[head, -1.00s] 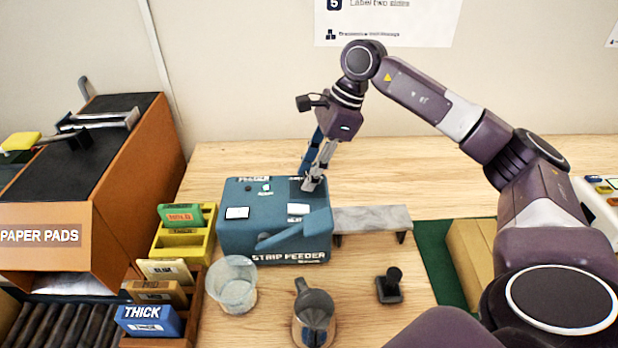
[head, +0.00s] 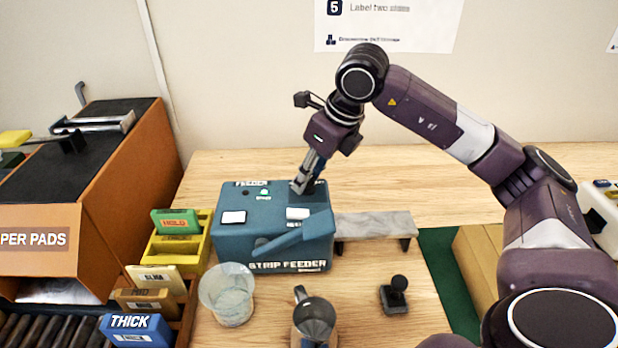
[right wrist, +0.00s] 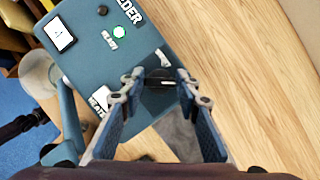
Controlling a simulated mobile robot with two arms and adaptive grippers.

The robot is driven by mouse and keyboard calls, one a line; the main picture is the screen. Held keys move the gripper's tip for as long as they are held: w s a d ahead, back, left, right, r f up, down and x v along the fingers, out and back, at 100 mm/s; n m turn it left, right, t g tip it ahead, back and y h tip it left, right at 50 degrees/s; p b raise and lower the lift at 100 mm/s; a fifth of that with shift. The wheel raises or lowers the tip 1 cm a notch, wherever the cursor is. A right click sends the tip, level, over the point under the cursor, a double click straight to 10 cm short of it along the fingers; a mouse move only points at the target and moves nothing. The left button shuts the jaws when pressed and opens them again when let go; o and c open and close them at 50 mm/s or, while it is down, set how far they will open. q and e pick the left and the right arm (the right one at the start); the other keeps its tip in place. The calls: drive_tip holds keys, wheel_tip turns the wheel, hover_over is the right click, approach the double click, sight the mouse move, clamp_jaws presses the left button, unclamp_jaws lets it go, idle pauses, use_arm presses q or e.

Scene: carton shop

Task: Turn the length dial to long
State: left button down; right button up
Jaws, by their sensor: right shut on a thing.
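The teal strip feeder (head: 262,243) stands on the wooden bench in the head view, with labels, small buttons and a lever on it. In the right wrist view its top (right wrist: 95,50) shows a green-lit button and a black dial (right wrist: 160,84) with a pale mark. My right gripper (head: 299,186) is at the feeder's far right top corner. In the right wrist view my right gripper (right wrist: 155,88) has its fingertips on either side of the dial, shut on it. The dial is hidden by the fingers in the head view. My left gripper is not in view.
A clear cup (head: 228,296) and a metal pitcher (head: 314,318) stand in front of the feeder. A grey ramp (head: 375,226) adjoins its right side. A black-knobbed stamp (head: 394,295) stands further right. A yellow rack (head: 178,250) is at left.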

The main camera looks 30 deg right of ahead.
drive_tip(key=shift+r+m, duration=0.1)
drive_tip(key=shift+m, duration=0.6)
drive_tip(key=o, duration=1.2)
drive_tip(key=shift+c, duration=0.2)
drive_tip(key=v, duration=1.2)
drive_tip(key=shift+a, duration=0.2)
